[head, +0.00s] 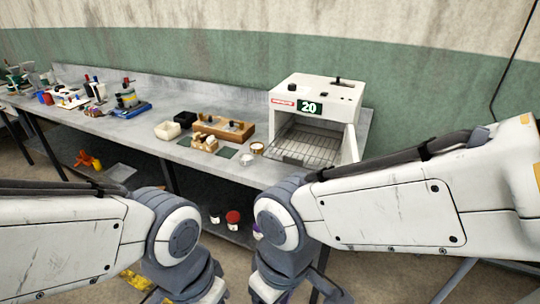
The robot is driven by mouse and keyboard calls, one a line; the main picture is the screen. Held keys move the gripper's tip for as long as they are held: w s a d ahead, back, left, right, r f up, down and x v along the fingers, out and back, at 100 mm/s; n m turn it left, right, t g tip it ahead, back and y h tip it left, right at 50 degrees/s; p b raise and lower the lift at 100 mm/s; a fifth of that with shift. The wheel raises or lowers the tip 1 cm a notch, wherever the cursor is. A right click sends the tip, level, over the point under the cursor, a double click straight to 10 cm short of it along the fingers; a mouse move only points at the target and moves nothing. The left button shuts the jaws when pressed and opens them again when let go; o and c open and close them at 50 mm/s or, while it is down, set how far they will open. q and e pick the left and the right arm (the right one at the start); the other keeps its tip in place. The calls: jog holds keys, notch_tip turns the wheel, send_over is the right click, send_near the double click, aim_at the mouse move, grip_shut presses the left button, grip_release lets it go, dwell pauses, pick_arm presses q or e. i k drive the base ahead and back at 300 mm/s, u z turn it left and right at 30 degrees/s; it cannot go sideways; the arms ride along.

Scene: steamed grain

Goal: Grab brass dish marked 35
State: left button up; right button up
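A small round dish with a brass-coloured rim (257,148) sits on the grey bench, just left of the white oven. A smaller pale round item (247,159) lies beside it at the front edge. Both are too small for me to read any mark, so I cannot tell whether either carries a 35. My two arms reach in from the left and right and bend down at the bottom of the view.
The white oven (316,90), labelled 20, stands open with a wire rack (308,147) inside. A wooden tray (224,131), a black-topped box (186,119) and a white container (168,131) stand to its left. Several bottles and tools fill the bench's far left. Jars (233,217) sit below.

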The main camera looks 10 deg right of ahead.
aim_at(255, 147)
jog(key=u, duration=0.3)
jog(key=i, duration=1.85)
jog(key=z, duration=0.3)
